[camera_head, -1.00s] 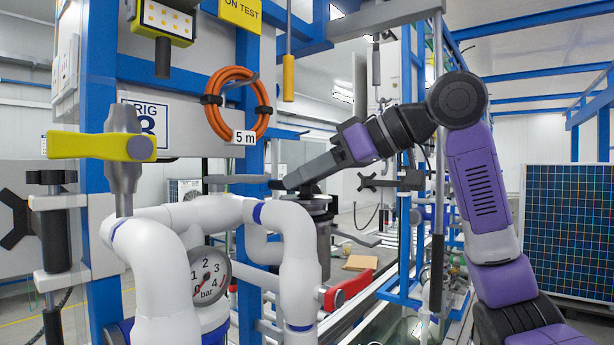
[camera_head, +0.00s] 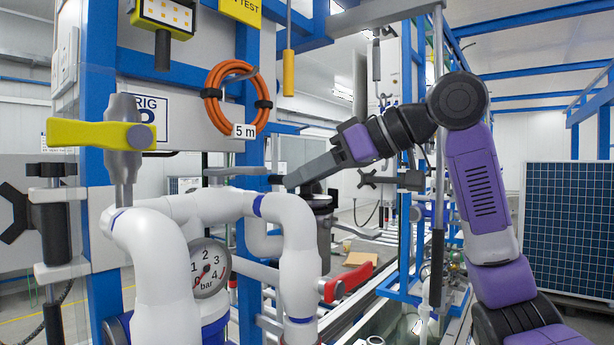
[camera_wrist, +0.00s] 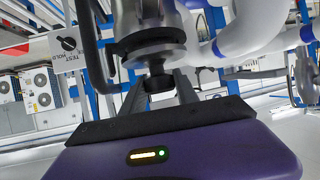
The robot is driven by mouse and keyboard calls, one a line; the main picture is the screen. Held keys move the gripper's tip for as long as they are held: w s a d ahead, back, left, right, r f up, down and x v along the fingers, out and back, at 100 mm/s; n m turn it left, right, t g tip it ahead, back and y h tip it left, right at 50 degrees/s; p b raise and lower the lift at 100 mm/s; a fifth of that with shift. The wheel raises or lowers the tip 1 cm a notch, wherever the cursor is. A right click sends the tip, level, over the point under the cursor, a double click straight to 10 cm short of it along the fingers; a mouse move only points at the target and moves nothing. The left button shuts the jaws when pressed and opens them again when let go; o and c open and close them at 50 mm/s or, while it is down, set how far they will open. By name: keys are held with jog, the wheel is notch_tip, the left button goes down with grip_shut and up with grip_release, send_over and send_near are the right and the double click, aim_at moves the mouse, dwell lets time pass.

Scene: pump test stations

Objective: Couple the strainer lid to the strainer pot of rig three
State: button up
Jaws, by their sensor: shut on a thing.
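My gripper (camera_wrist: 158,92) shows in the wrist view with its two fingers on either side of a dark knob (camera_wrist: 158,80), shut on it. The knob sits on a round grey and black flanged piece (camera_wrist: 150,45), which looks like the strainer lid. A grey body, perhaps the strainer pot (camera_wrist: 138,14), lies right beyond it; I cannot tell whether lid and body touch or are locked. In the head view a dark grey cylinder (camera_head: 323,237), likely the pot, stands behind the white pipes, partly hidden. My gripper (camera_head: 284,183) reaches left above it; its fingertips are hard to make out.
White pipes (camera_head: 298,262) with a red-handled valve (camera_head: 347,283), a pressure gauge (camera_head: 208,268) and a yellow-handled valve (camera_head: 100,135) stand in front. An orange hose coil (camera_head: 237,100) hangs on the blue frame. A solar panel (camera_head: 570,225) stands at the right.

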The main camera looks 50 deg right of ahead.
jog(key=shift+f, duration=0.4)
dwell(0.3)
dwell(0.4)
jog(key=o, duration=1.2)
jog(key=b+v, duration=0.1)
jog(key=v, duration=0.7)
jog(key=shift+f, duration=0.1)
